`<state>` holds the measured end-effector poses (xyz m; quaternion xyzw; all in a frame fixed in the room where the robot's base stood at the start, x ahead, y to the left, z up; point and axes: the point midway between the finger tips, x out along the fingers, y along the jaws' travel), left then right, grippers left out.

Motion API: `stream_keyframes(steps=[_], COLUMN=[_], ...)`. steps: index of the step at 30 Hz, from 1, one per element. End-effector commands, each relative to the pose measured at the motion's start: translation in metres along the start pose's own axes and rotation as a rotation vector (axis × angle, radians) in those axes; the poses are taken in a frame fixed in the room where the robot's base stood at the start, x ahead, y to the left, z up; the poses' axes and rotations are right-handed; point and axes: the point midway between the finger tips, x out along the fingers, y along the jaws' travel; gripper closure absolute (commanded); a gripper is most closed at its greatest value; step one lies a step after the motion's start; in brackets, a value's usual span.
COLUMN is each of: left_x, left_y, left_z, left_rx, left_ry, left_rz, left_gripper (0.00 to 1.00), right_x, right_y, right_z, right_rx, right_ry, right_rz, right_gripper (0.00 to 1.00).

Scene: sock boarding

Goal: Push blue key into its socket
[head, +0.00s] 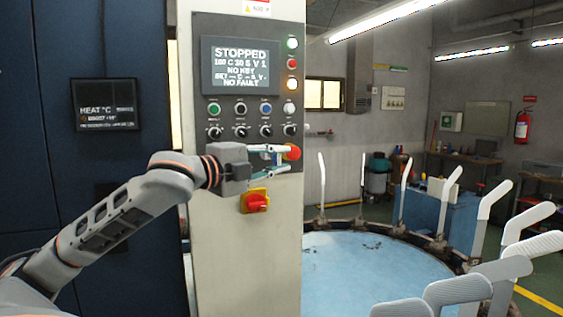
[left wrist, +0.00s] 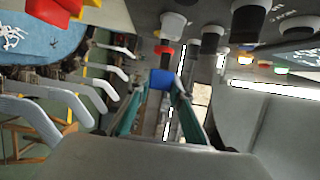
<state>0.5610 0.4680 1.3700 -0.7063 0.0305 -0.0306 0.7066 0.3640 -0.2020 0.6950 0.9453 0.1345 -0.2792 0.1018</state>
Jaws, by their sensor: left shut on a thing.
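My left gripper (head: 268,162) is shut on the blue key and stands in front of the lower part of the machine's control panel (head: 236,172). In the left wrist view the blue key (left wrist: 162,79) shows as a small blue block between the fingertips. In the head view the fingers largely hide the key. I cannot make out its socket, nor whether the key touches the panel. My right gripper is not in view.
A red push button (head: 292,152) is right beside the fingertips. A red and yellow rotary switch (head: 256,202) sits below the gripper. Knobs (head: 240,131) and coloured buttons are above. To the right, a round blue table (head: 375,265) carries several upright white sock forms (head: 451,190).

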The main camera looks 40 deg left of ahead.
Motion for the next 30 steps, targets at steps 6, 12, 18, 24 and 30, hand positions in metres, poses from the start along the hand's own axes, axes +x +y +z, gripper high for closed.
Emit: stream_keyframes(steps=[6, 12, 18, 24, 30], left_x=[0.0026, 0.0028, 0.0028, 0.0028, 0.0028], left_y=[-0.0001, -0.0001, 0.0000, -0.0002, -0.0008], left_z=[0.0073, 0.0078, 0.0076, 0.0076, 0.0075], left_rx=[0.000, 0.000, 0.000, -0.001, -0.001], left_ry=[-0.001, -0.001, -0.001, -0.001, 0.000], left_rz=[-0.001, -0.001, -0.001, -0.001, -0.001], left_gripper=[0.90, 0.90, 0.90, 0.90, 0.90], right_x=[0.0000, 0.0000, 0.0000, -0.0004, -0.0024], right_y=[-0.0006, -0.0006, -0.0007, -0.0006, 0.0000], right_z=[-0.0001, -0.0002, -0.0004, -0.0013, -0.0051], right_rx=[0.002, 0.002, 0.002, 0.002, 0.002], right_ry=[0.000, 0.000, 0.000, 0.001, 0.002], right_rz=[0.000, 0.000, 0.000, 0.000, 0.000], right_gripper=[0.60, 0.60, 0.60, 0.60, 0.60])
